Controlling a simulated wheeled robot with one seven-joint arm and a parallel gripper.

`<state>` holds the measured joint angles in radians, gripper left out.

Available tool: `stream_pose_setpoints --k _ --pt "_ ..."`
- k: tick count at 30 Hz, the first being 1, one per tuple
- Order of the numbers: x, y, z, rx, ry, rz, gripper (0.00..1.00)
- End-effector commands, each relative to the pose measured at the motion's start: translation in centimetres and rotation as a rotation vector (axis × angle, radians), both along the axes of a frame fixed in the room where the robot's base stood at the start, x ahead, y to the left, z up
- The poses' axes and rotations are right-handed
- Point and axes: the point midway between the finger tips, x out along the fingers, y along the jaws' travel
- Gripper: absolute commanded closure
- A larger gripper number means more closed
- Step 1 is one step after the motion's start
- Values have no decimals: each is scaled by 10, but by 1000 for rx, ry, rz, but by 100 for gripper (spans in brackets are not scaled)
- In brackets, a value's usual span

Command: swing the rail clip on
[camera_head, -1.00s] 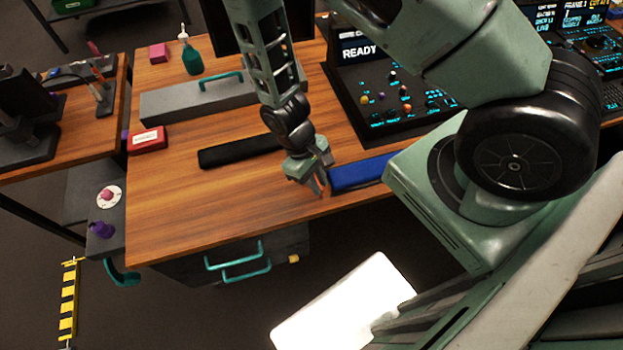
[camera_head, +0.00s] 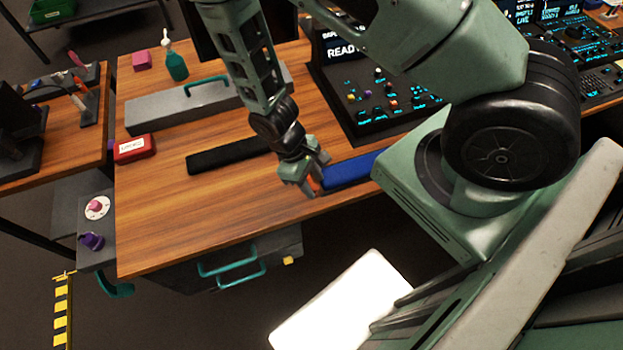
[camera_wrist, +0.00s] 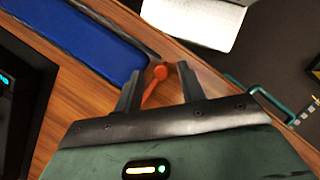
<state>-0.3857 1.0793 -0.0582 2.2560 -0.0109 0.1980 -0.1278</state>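A small orange lever with a round knob (camera_wrist: 160,72) shows in the wrist view, near the table's front edge; I take it to be the rail clip. My gripper (camera_wrist: 163,76) is open, with one dark finger on each side of the orange piece and gaps to both. In the head view, my gripper (camera_head: 303,187) is low over the front edge, left of the blue pad (camera_head: 352,169). Only a bit of the orange piece (camera_head: 314,184) shows there. The rail itself is hard to make out.
The blue pad also lies close by in the wrist view (camera_wrist: 82,38). A black bar (camera_head: 228,156), a grey box with a teal handle (camera_head: 160,113) and a red box (camera_head: 134,149) are on the table. Teal drawer handles (camera_head: 232,272) stick out below the edge. The front-left tabletop is clear.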

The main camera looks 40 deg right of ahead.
Motion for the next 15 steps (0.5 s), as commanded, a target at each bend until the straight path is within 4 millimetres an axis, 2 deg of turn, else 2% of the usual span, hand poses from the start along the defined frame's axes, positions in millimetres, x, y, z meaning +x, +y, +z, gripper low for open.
stream_pose_setpoints --k 9,15 --pt "2 1 2 1 -2 -1 61" --pt "11 6 23 3 -6 -1 61"
